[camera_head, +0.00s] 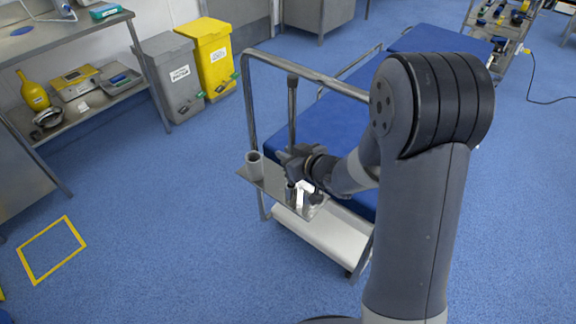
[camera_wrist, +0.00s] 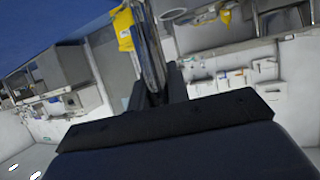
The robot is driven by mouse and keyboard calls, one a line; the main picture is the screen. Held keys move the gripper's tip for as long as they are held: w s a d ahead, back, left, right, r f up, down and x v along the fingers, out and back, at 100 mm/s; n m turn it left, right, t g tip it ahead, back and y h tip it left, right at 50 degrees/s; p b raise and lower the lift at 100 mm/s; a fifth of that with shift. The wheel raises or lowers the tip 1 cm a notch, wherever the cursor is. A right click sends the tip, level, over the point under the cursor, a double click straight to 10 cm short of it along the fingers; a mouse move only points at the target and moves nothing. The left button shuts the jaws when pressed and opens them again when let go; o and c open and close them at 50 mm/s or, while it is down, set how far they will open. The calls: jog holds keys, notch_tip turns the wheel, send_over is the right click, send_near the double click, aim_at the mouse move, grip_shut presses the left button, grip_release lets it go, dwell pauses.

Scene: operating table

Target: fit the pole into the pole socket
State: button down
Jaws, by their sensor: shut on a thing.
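The pole (camera_head: 292,104) is a dark grey rod standing about upright beside the bed end. My gripper (camera_head: 293,160) is shut on its lower part. In the wrist view the shiny pole (camera_wrist: 152,45) rises between the dark fingers (camera_wrist: 158,88). A short grey open-topped cylinder (camera_head: 254,166), which looks like the pole socket, stands on a flat metal plate (camera_head: 272,182) at the bed end. It is left of the pole and apart from it. The pole's lower end shows just below the gripper, over or at the plate; whether it touches is unclear.
The bed's metal rail (camera_head: 249,95) rises behind the pole, with the blue mattress (camera_head: 335,112) beyond. A white part (camera_head: 304,192) sits by the plate's right end. Yellow (camera_head: 214,60) and grey (camera_head: 174,78) bins stand at the wall. The floor at left is open.

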jog(key=shift+f+b, duration=0.3)
jog(key=shift+f, duration=1.3)
jog(key=shift+f, duration=0.25)
jog(key=c, duration=1.4)
grip_release()
jog(key=shift+r, duration=0.1)
jog(key=shift+o, duration=0.2)
jog(key=shift+r, duration=0.2)
jog(key=p+v, duration=0.1)
jog(key=v, duration=1.1)
jog(key=shift+p, duration=0.3)
jog(key=shift+f, duration=0.15)
